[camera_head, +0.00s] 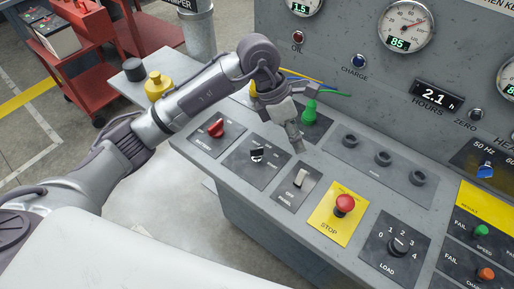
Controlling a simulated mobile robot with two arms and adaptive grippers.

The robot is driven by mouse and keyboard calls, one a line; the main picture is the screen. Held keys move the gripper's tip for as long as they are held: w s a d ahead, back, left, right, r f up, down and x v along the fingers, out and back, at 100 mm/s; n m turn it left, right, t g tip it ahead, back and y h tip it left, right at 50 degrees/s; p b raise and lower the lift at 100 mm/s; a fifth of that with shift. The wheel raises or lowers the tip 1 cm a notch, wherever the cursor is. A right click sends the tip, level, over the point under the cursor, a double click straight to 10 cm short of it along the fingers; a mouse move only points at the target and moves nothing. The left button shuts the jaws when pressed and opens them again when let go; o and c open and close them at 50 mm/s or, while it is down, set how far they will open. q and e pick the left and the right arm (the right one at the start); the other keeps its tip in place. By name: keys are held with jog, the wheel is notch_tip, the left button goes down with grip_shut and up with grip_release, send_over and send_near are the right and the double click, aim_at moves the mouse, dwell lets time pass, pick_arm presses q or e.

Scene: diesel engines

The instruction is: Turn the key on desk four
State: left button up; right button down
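The grey desk (236,180) slopes across the middle of the view, and no desk number is readable. A small black and pale switch (257,154) sits on a dark labelled plate; it looks like the key switch, but its exact shape is too small to make out. My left gripper (298,148) reaches over the desk from the left, fingers pointing down, to the right of this switch and above the white rocker switch (300,178). Its fingers overlap in this view, so their opening is unclear. Nothing shows held. My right gripper is not in view.
A red knob (216,128), green button (310,108), red stop button (345,204) and load dial (398,246) surround the area. The gauge panel (340,40) rises behind.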

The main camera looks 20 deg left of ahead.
aim_at(257, 148)
pick_arm(q)
jog(key=w+a+r+y, duration=0.1)
jog(key=w+a+y, duration=0.3)
jog(key=a, duration=0.6)
jog(key=shift+n+y, duration=0.4)
jog(key=shift+y, duration=0.3)
jog(key=f+p, duration=0.1)
jog(key=f, duration=0.3)
jog(key=f+p, duration=0.1)
jog(key=f, duration=0.4)
jog(key=s+f+p, duration=0.1)
jog(key=f, duration=0.3)
jog(key=shift+f, duration=0.25)
grip_shut()
